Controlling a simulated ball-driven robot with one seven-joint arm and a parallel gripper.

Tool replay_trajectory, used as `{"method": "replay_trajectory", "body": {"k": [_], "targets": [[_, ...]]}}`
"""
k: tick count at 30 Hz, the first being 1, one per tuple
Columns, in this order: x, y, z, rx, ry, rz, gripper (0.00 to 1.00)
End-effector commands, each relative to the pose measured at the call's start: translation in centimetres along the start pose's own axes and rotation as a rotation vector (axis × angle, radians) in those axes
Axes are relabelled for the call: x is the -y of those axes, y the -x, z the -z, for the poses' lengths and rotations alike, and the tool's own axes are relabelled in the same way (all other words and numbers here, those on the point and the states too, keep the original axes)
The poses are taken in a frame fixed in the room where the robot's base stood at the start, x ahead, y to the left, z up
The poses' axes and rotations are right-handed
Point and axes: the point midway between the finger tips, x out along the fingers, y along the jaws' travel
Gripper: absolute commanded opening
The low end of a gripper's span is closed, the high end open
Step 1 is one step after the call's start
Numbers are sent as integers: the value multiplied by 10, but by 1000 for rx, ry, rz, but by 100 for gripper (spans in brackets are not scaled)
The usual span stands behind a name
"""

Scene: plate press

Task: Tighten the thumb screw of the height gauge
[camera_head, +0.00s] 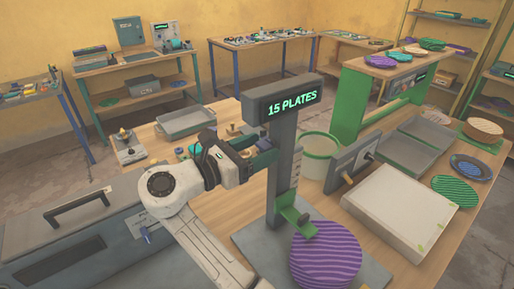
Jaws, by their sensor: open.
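The height gauge (284,150) is a dark grey upright post with a scale. Its display (291,104) reads "15 PLATES" in green. A green sliding arm (293,212) sits low on the post and reaches over a stack of purple ridged plates (326,255). A small dark part shows on the slider, but I cannot tell if it is the thumb screw. My gripper (262,160) is open, left of the post at mid height and above the slider. The post partly hides its fingertips. I see nothing held in it.
The gauge base (255,242) stands on a wooden table. Right of the post are a green-rimmed tub (319,155), an upright grey panel with a knob (351,161), a large pale box (400,210) and grey trays (410,156). Small parts and a tray (186,123) lie behind my arm.

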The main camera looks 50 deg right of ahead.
Motion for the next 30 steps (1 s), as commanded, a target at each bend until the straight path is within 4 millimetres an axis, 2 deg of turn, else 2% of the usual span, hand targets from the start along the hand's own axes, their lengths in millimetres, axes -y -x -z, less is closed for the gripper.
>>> {"method": "replay_trajectory", "body": {"k": [2,18,30], "targets": [[0,0,0,0,0,0,62],[0,0,0,0,0,0,10],[0,0,-1,0,-77,-1,10]]}}
